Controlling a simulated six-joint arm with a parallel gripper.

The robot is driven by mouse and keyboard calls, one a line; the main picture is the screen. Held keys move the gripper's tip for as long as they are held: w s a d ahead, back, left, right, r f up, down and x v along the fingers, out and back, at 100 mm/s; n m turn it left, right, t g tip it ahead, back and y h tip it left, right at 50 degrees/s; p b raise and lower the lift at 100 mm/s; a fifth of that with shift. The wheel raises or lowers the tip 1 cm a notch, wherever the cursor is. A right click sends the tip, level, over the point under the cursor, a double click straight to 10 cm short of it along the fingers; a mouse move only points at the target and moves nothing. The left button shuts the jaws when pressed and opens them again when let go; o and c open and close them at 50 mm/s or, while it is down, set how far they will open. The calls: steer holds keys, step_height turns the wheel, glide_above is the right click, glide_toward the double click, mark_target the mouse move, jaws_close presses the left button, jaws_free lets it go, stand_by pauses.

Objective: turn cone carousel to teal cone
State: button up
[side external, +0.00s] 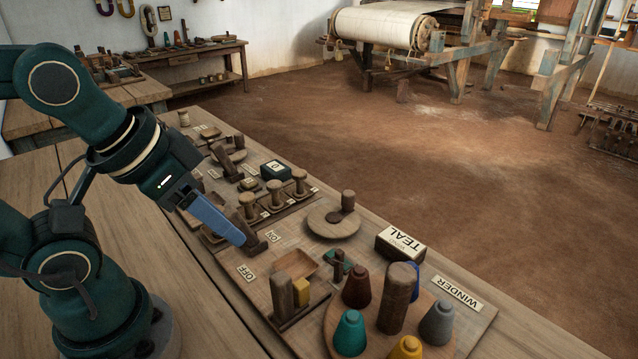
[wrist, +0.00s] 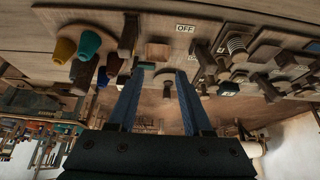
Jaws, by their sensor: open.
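The cone carousel (side external: 331,318), a round wooden disc with a thick upright post (side external: 397,298), is cut off by the bottom edge of the side view. The teal cone (side external: 350,335) stands front left on it. A red-brown cone (side external: 357,287), a yellow cone (side external: 406,348), a grey cone (side external: 437,322) and a mostly hidden blue cone (side external: 414,280) stand around the post. A block marked TEAL (side external: 400,240) sits behind. My gripper (wrist: 157,75) is open in the wrist view, with nothing between its fingers. In the side view it is left of the carousel, by the ON/OFF switch.
A wooden switch block (side external: 252,240) is near my fingertips, between OFF (side external: 246,273) and ON labels. Several spools stand behind.

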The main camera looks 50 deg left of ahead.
steer(key=shift+o, duration=0.3)
steer(key=o, duration=0.3)
steer(key=shift+o, duration=0.2)
steer(key=w+d+r+m+g, duration=0.2)
steer(key=w+d+r+m, duration=0.4)
steer(key=w+r+m, duration=0.45)
steer(key=m+g, duration=0.4)
steer(key=m, duration=0.4)
glide_above(402, 272)
steer(key=shift+n, duration=0.25)
step_height(402, 272, down, 9)
steer(key=shift+f, duration=2.65)
